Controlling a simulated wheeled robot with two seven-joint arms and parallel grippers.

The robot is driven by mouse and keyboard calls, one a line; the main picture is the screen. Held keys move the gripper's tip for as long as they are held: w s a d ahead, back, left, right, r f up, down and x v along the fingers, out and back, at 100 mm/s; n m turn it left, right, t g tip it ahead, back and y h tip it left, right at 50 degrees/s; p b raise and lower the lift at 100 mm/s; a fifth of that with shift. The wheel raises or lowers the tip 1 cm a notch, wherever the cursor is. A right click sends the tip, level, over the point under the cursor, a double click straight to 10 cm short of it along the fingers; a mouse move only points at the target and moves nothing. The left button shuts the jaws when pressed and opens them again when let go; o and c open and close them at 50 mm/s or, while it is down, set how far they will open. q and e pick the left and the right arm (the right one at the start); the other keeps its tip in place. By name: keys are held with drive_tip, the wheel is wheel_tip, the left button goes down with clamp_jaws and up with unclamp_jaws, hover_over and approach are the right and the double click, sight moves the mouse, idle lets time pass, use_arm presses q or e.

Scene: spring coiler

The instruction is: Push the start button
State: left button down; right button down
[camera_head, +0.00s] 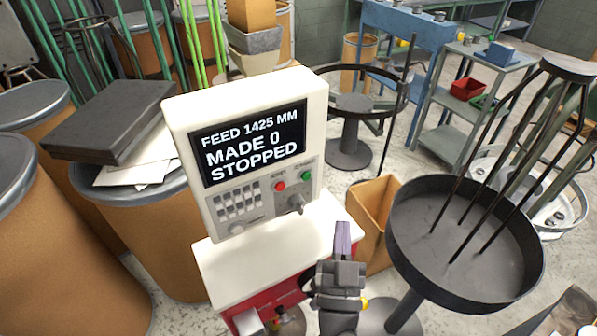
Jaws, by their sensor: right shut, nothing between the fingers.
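Below the screen are a keypad, a red button (280,186) and a green button (306,176) at the right, with tiny labels I cannot read. My right gripper (342,240) is in front of the machine, below and to the right of the green button and apart from it. Its fingers are shut and empty. My left gripper is not in view.
A round dark tray (408,228) with upright rods stands to the right. An open cardboard box (372,215) is beside the machine. Brown drums (50,250) crowd the left, one bearing a dark flat box (110,120). The white ledge (270,250) under the panel is bare.

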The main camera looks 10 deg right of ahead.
sight(306, 176)
drive_tip(key=shift+s+d+r+m+h, duration=0.15)
drive_tip(key=shift+r+m+h, duration=0.35)
drive_tip(key=shift+r+h, duration=0.15)
drive_tip(key=w+a+b, duration=0.3)
drive_tip(key=w+b, duration=0.1)
drive_tip(key=w, duration=0.4)
drive_tip(key=shift+w, duration=0.2)
idle(0.7)
idle(0.7)
drive_tip(key=shift+w, duration=0.1)
